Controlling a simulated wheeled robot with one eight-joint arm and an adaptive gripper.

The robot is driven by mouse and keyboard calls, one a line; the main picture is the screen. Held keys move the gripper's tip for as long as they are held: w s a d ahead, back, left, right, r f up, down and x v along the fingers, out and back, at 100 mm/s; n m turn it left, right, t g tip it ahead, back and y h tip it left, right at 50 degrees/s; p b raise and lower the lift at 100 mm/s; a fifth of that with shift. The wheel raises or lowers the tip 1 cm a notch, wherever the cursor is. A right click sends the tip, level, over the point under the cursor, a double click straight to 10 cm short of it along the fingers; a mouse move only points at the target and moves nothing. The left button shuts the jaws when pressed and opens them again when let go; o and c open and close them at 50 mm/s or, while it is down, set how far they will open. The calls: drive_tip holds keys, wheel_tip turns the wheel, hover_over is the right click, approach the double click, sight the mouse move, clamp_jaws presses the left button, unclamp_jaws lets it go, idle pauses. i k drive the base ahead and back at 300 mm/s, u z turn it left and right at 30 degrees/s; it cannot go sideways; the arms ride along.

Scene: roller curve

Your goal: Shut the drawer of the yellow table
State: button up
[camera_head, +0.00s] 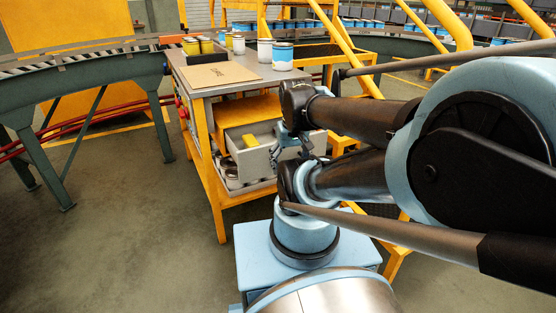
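The yellow table (209,174) stands left of centre, with a grey top and a yellow frame. Its grey drawer (249,163) is pulled out below the top, toward me. A yellow block-like thing (250,141) shows in the drawer. My gripper (279,146) is at the right part of the drawer, close to its front. My arm links cover part of the drawer's right end. I cannot tell whether the gripper touches the drawer, and its fingers are too small and dark to read.
On the table top are a cardboard sheet (219,75) and several paint cans, one of them white and blue (282,57). A lower shelf holds more cans (232,180). A roller conveyor (85,62) runs behind at left. Yellow rails (343,45) stand behind my arm. The floor at left front is clear.

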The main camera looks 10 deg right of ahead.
sight(254, 163)
drive_tip(key=k, duration=1.65)
drive_tip(key=u, duration=1.3)
drive_tip(key=i, duration=1.5)
drive_tip(key=z, duration=0.95)
